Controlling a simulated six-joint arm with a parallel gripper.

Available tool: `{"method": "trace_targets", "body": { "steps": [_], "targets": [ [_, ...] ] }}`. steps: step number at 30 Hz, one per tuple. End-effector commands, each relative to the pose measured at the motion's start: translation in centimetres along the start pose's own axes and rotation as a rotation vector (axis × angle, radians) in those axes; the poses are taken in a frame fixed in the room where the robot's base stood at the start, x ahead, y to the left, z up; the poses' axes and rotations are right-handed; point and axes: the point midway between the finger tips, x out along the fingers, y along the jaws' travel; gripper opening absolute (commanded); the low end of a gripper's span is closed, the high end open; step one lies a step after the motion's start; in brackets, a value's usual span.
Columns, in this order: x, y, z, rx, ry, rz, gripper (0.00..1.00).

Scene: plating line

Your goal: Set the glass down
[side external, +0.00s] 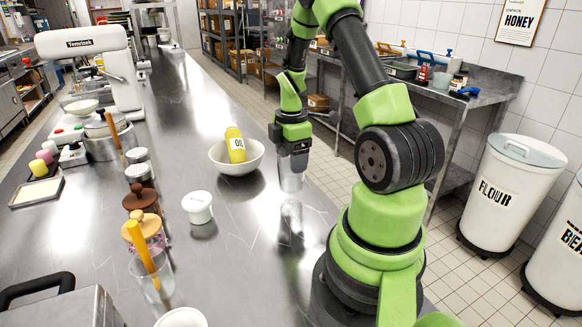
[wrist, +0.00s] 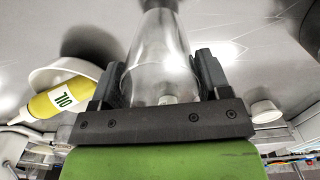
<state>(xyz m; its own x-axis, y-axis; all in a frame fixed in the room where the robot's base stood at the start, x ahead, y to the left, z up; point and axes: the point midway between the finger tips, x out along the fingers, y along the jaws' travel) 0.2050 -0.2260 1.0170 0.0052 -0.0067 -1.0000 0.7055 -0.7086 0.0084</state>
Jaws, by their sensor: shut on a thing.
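My gripper (side external: 291,164) points down over the right part of the steel counter. It is shut on a clear glass (side external: 291,182), which hangs below the fingers. In the wrist view the glass (wrist: 158,68) sits between the two dark fingers of my gripper (wrist: 157,78). In the side view a gap shows between the glass and its reflection on the counter, so it appears held a little above the surface. The glass's upper part is hidden by the fingers in the side view.
A white bowl (side external: 220,158) with a yellow oil bottle (side external: 235,145) stands just left of my gripper. A small white pot (side external: 198,208) stands front left. A glass with a yellow stick (side external: 160,290), jars and a mixer (side external: 110,60) line the left. Counter (side external: 255,255) below is clear.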

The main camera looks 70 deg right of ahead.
Motion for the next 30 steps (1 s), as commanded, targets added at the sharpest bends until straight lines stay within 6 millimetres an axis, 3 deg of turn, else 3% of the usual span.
{"method": "trace_targets", "body": {
  "steps": [3,6,17,18,21,30],
  "targets": [
    [1.9,-0.1,0.0,-0.002,0.000,-0.006,0.41],
    [2.6,-0.1,0.0,-0.001,0.000,-0.002,0.41],
    [2.9,0.0,0.0,-0.002,0.000,0.000,0.41],
    [2.9,0.0,0.0,-0.002,0.000,0.000,0.77],
    [2.9,0.0,0.0,-0.002,0.000,0.000,0.96],
    [2.6,0.0,0.0,-0.002,0.000,0.001,0.96]
  ]
}}
